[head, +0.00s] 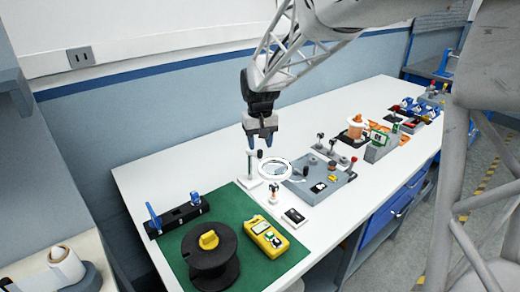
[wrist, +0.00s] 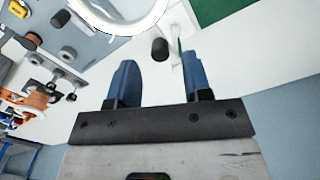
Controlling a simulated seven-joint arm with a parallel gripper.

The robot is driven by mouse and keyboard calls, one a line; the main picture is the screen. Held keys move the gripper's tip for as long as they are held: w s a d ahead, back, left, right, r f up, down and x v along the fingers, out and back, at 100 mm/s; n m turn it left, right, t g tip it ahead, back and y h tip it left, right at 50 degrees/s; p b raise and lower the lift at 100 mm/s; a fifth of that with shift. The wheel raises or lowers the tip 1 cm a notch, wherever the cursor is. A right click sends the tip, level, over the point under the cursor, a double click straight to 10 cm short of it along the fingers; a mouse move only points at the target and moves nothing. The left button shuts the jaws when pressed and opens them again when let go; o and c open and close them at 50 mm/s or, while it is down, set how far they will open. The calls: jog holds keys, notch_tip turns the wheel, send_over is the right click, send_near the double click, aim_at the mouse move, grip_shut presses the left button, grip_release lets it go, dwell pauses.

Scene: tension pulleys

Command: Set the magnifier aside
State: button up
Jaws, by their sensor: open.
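The magnifier is a white ring lens (head: 261,172) on a slim white stand (head: 250,181), with a black knob (head: 260,153) between ring and post. It stands upright on the white bench, just behind the grey pulley plate. In the wrist view, the white ring (wrist: 118,28) is cut off by the top edge, and the black knob (wrist: 160,49) shows between the fingers. My gripper (head: 259,142) is open and empty, its blue fingers pointing down just above the knob. The wrist view shows the fingers (wrist: 159,65) apart, with nothing held.
A green mat (head: 257,208) at the near left carries a black spool (head: 210,262) and a yellow meter (head: 266,236). The grey plate (head: 312,193) with posts is right of the magnifier. Farther right are an orange spool (head: 355,127) and several fixtures. Bench space behind the magnifier is clear.

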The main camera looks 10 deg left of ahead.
jog(key=shift+f, duration=1.4)
jog(key=shift+c, duration=0.3)
grip_shut()
